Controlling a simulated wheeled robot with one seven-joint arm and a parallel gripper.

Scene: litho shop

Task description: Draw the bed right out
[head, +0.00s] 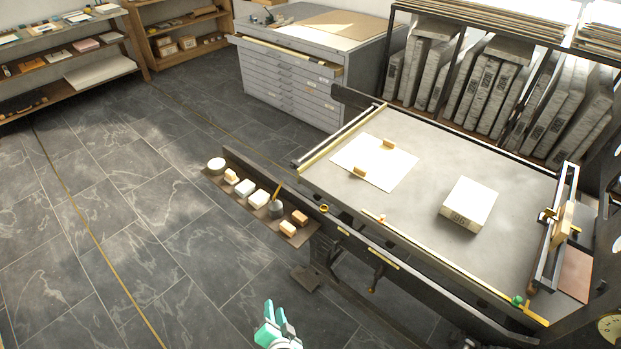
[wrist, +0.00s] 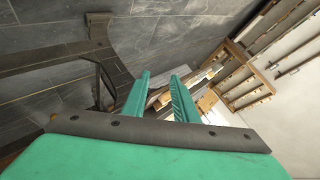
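The press bed (head: 430,160) is a broad grey plate with brass-coloured strips along its edges, in a dark frame at the right of the head view. A pale block (head: 468,205) and a white sheet (head: 374,162) with two small wooden blocks lie on it. My gripper (head: 274,312) is at the bottom of the head view, over the floor and apart from the bed. In the wrist view its teal fingers (wrist: 160,80) stand apart with nothing seen between them. I cannot tell which part of the bed is a handle.
A narrow shelf (head: 262,210) with small blocks and a cup runs along the near side of the press. A grey flat-file cabinet (head: 290,85) stands behind, its top drawer slightly open. A rack of slabs (head: 480,85) stands behind the bed. The floor (head: 110,220) at left is clear.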

